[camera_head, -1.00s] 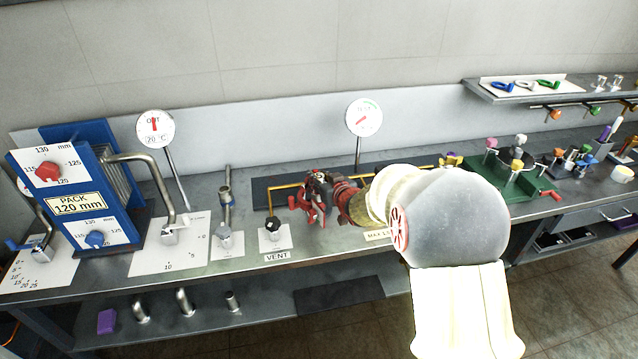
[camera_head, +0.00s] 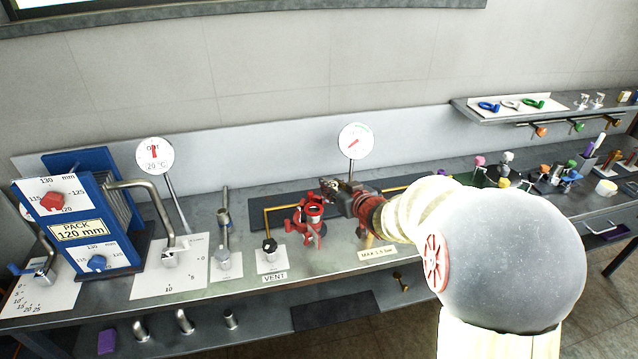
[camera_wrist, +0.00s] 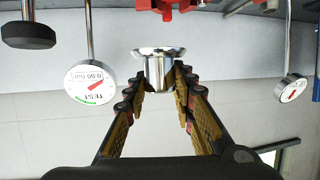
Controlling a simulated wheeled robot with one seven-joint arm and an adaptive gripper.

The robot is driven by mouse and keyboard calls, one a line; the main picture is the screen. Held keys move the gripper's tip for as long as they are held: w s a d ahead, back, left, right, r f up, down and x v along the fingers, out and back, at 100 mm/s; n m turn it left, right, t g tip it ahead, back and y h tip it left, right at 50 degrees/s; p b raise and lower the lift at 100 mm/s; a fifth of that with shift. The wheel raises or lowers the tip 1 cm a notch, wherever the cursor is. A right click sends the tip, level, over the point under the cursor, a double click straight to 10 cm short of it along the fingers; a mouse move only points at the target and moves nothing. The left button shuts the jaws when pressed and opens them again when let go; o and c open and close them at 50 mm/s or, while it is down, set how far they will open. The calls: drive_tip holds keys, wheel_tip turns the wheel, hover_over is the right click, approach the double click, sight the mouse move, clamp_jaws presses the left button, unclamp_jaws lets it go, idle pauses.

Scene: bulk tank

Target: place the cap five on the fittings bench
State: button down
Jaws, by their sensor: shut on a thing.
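My gripper (camera_head: 332,186) is raised over the middle of the long steel bench (camera_head: 225,270), up and to the right of a red clamp fitting (camera_head: 312,212). In the wrist view my gripper (camera_wrist: 158,88) is shut on a shiny silver flanged piece (camera_wrist: 158,66), which looks like the cap. Its wide flange faces away from the fingers, and no number on it can be read. The red fitting also shows at the top edge of the wrist view (camera_wrist: 168,6), apart from the held piece. The piece is hard to make out in the head view.
A gauge (camera_head: 355,141) stands behind my gripper. The VENT valve (camera_head: 269,250) and blue plate pack (camera_head: 75,215) are to the left. Several coloured knobbed parts (camera_head: 500,170) stand at the right, below a shelf (camera_head: 545,110).

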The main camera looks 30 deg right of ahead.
drive_tip(key=s+d+r+p, duration=0.15)
drive_tip(key=s+d, duration=0.25)
drive_tip(key=s, duration=0.4)
drive_tip(key=s+a+f, duration=0.9)
drive_tip(key=s, duration=0.4)
drive_tip(key=w+d+f+b, duration=0.1)
drive_tip(key=w+f+b, duration=0.1)
drive_tip(key=w+f, duration=0.1)
drive_tip(key=w+d+f+b, duration=0.2)
drive_tip(key=w+f, duration=0.1)
drive_tip(key=w, duration=0.2)
drive_tip(key=w+d+f+b, duration=0.1)
drive_tip(key=w+f+b, duration=0.1)
drive_tip(key=w+f, duration=0.1)
drive_tip(key=shift+w+d, duration=0.4)
drive_tip(key=shift+w, duration=0.15)
drive_tip(key=shift+w+f, duration=0.1)
drive_tip(key=shift+f, duration=0.15)
drive_tip(key=shift+w+d+f+b, duration=0.15)
drive_tip(key=shift+f+b, duration=0.35)
drive_tip(key=shift+f, duration=0.4)
drive_tip(key=shift+w+f+b, duration=0.1)
drive_tip(key=shift+f+b, duration=0.4)
drive_tip(key=shift+f, duration=0.4)
